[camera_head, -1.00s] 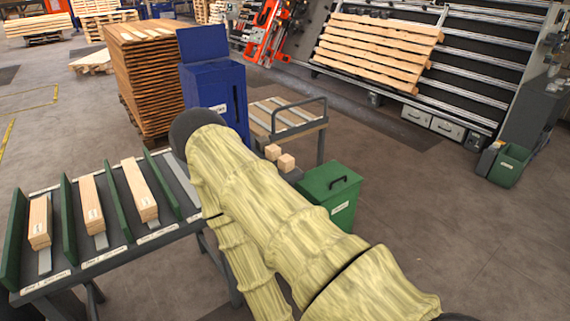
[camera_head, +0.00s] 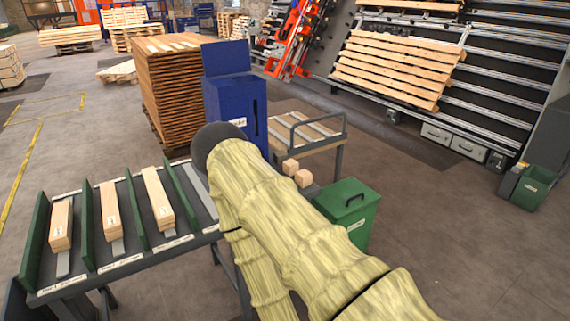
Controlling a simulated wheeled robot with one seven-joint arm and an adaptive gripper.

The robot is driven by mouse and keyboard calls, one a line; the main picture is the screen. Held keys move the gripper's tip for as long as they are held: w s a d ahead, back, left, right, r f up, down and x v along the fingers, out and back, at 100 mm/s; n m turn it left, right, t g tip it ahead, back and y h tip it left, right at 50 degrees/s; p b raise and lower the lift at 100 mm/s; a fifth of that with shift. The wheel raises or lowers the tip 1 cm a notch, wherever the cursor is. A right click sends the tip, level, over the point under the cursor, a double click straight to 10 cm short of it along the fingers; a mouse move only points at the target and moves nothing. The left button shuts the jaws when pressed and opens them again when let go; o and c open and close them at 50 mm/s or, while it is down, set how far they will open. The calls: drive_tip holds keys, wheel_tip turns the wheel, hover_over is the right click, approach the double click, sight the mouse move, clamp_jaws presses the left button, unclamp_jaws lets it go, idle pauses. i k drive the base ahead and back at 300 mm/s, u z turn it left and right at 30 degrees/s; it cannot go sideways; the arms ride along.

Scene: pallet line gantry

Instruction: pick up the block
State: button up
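I cannot tell which one the task means. My arm, in a yellowish sleeve, crosses the lower middle and passes in front and to the left of the blocks. My gripper is not visible, so its state does not show.
A dark sorting table (camera_head: 130,268) with green dividers holds several wooden boards at left. A blue cabinet (camera_head: 232,100), a board stack (camera_head: 172,90), a railed cart (camera_head: 318,150) and the green bin (camera_head: 350,208) surround the blocks. The floor at right is open.

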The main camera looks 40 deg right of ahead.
sight(304, 178)
drive_tip(key=z, duration=0.45)
drive_tip(key=i, duration=0.7)
drive_tip(key=z, duration=2)
drive_tip(key=i, duration=0.7)
drive_tip(key=u, duration=0.9)
